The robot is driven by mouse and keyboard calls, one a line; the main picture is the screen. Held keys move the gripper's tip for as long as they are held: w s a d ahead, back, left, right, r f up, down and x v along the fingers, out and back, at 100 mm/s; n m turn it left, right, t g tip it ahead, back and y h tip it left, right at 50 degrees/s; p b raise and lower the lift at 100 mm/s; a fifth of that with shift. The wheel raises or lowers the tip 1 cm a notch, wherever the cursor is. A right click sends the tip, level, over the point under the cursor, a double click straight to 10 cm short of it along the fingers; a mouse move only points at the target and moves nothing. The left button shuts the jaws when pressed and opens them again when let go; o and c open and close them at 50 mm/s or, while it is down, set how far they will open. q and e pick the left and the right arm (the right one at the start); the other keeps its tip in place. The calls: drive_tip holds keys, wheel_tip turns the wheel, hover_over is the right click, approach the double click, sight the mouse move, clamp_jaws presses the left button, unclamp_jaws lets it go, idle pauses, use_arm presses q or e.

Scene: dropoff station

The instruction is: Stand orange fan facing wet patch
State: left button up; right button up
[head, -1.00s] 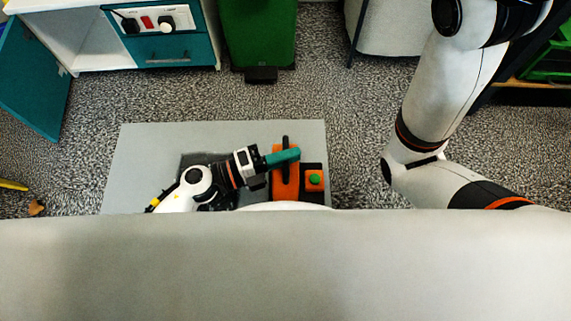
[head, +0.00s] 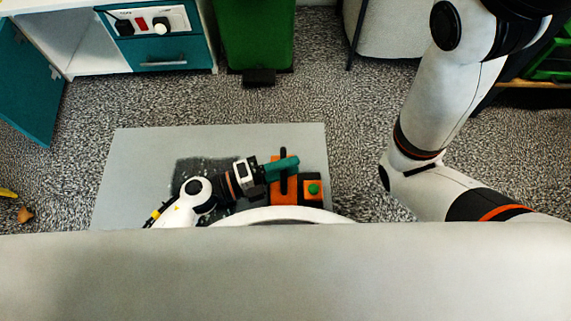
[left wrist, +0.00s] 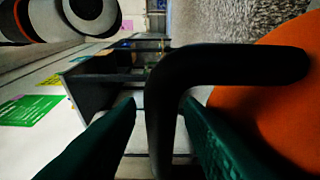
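The orange fan (head: 284,193) stands at the right part of a grey mat, with a black handle on top. A dark wet patch (head: 190,166) with light specks lies on the mat left of the fan, partly hidden by my left arm. My left gripper (head: 284,164) has teal fingers and is at the fan's handle. In the left wrist view the black handle (left wrist: 160,110) passes between the two fingers, with gaps visible on both sides. The fan's orange body (left wrist: 285,100) is at the right there. My right arm shows, but its gripper is out of view.
An orange box with a green button (head: 313,189) sits right beside the fan. The grey mat (head: 130,175) has clear room at its left. A green bin (head: 258,35) and a teal-and-white cabinet (head: 165,58) stand behind, with an open teal door at left. Carpet between is free.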

use_arm(q)
drive_tip(key=shift+r, duration=0.25)
drive_tip(key=p+v, duration=0.4)
drive_tip(key=v, duration=0.8)
drive_tip(key=shift+p, duration=0.3)
drive_tip(key=shift+f, duration=0.1)
